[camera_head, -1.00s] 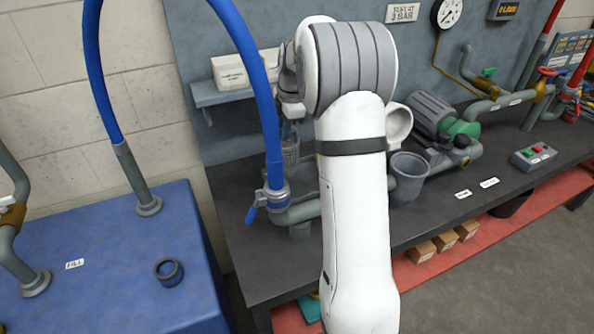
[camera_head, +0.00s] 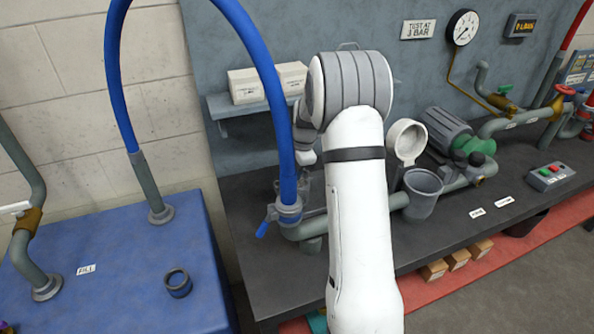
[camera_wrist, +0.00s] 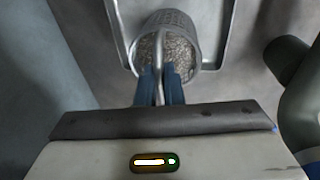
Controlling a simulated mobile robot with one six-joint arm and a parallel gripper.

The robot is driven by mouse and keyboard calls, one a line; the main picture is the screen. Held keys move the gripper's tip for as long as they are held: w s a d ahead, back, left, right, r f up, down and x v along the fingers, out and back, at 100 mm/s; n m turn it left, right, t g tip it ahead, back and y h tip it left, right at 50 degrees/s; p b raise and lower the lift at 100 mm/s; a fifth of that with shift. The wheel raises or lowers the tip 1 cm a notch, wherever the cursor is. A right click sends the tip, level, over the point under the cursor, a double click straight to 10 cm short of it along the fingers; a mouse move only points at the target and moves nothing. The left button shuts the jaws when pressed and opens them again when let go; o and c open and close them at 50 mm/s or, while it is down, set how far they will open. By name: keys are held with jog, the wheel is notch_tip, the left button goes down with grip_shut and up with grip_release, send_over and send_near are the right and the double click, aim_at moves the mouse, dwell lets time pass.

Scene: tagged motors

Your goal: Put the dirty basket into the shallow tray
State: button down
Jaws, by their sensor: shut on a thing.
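The basket (camera_wrist: 178,22) is a grey perforated cup with a speckled, grainy inside and a hoop handle. In the wrist view my gripper (camera_wrist: 160,76) is shut on its handle with two blue fingers. The shallow tray (camera_wrist: 228,35) is a light grey pan with a raised rim, seen below and around the basket. I cannot tell whether the basket touches the tray floor. In the head view my white arm and the blue hose hide my gripper and most of the basket and tray.
A blue hose (camera_head: 278,115) arches down to a pipe fitting beside my arm. A grey cup (camera_head: 422,195) and a white ring-shaped housing (camera_head: 405,140) stand right of the arm. A motor (camera_head: 440,130) is behind them. A shelf (camera_head: 240,104) holds white boxes.

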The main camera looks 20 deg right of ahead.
aim_at(302, 185)
jog(key=shift+f, duration=0.1)
jog(key=c, duration=1.6)
grip_release()
jog(key=shift+o, duration=0.2)
notch_tip(302, 185, up, 12)
jog(key=s+d, duration=0.1)
jog(key=shift+s+b, duration=0.35)
jog(key=shift+b, duration=0.05)
